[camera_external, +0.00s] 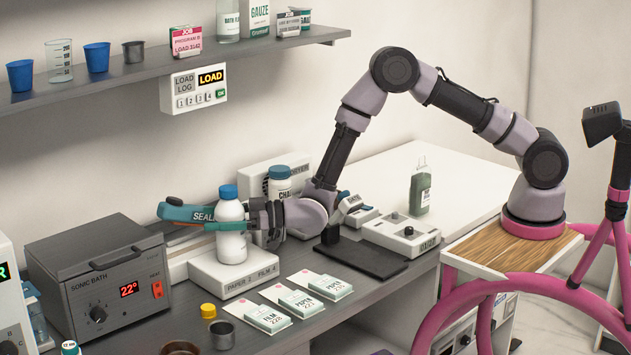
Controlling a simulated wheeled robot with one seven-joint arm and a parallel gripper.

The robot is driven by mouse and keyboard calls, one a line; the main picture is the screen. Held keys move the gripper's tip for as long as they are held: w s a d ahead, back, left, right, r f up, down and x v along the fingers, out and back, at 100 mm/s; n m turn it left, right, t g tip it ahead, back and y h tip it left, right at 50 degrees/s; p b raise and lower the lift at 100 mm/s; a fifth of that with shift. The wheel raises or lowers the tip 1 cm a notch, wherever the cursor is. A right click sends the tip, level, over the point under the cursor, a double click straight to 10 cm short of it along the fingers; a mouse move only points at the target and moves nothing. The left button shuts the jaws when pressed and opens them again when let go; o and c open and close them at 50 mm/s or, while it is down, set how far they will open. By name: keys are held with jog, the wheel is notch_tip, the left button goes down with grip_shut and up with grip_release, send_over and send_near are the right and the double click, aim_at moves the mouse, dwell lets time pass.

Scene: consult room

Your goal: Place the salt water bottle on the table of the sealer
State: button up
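A white bottle with a blue cap (231,240) is upright at the sealer (204,216); I cannot read a label on it. Its bottom is at the white sealer table (240,281), marked paper and film. I cannot tell if it rests there or is just above. My gripper (256,220) reaches in from the right, level with the bottle's upper body and right against its side. The sealer's teal arm is raised at the bottle's left.
A second blue-capped white bottle (279,184) stands behind my gripper. The sonic bath (100,275) is at the left. Film and paper packets (296,303), a yellow cap (208,311) and a metal cup (222,335) lie in front. A green bottle (420,190) stands at the right.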

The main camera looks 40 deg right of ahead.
jog(key=v, duration=0.7)
jog(key=shift+s+d, duration=0.2)
jog(key=shift+r, duration=0.1)
